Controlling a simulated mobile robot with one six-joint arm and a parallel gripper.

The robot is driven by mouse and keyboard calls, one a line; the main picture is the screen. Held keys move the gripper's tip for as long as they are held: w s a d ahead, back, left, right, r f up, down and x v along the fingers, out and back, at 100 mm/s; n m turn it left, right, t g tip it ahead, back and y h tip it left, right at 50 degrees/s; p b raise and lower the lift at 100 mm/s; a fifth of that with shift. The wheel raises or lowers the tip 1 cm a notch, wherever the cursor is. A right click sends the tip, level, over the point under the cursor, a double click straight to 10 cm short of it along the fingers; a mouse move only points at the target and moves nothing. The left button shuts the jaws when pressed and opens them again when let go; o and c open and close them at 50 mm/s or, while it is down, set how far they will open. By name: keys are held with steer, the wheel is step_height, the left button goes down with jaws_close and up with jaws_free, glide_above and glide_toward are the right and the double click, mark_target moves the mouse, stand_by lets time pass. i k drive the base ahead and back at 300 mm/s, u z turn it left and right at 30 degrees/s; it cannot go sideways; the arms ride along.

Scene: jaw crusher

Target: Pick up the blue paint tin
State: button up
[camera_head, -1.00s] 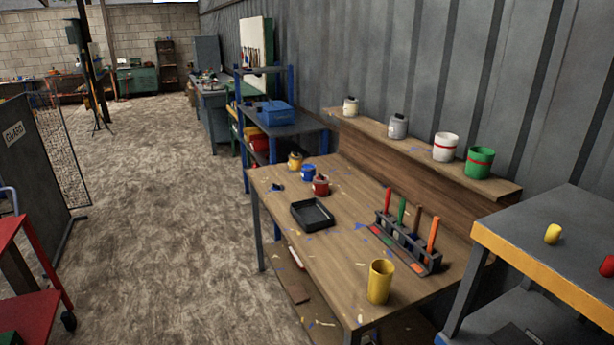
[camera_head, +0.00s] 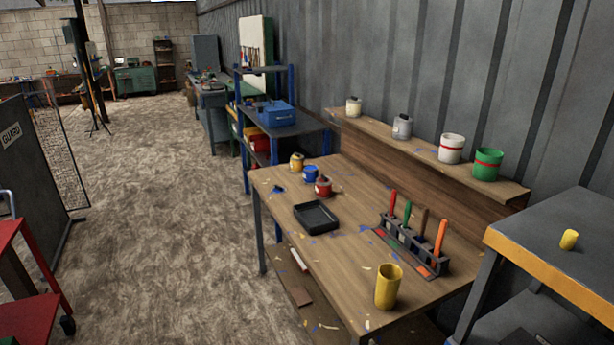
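The blue paint tin (camera_head: 311,174) is small and stands upright on the wooden workbench (camera_head: 350,185), toward its far left part. A yellow tin (camera_head: 297,161) stands just behind it and a red tin (camera_head: 323,187) just in front of it to the right. The red tin is very close to the blue one; I cannot tell whether they touch. My gripper is not in the view.
A black tray (camera_head: 316,216), a brush rack (camera_head: 411,247) and a tall yellow cup (camera_head: 388,287) share the bench. Several cans line the raised shelf (camera_head: 428,152) behind. A dark table (camera_head: 560,240) stands right. The floor (camera_head: 165,220) left of the bench is clear.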

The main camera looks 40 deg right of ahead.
mark_target(311, 174)
steer(key=u, duration=0.35)
steer(key=i, duration=2.55)
steer(key=z, duration=1.05)
steer(key=i, duration=0.8)
steer(key=z, duration=0.4)
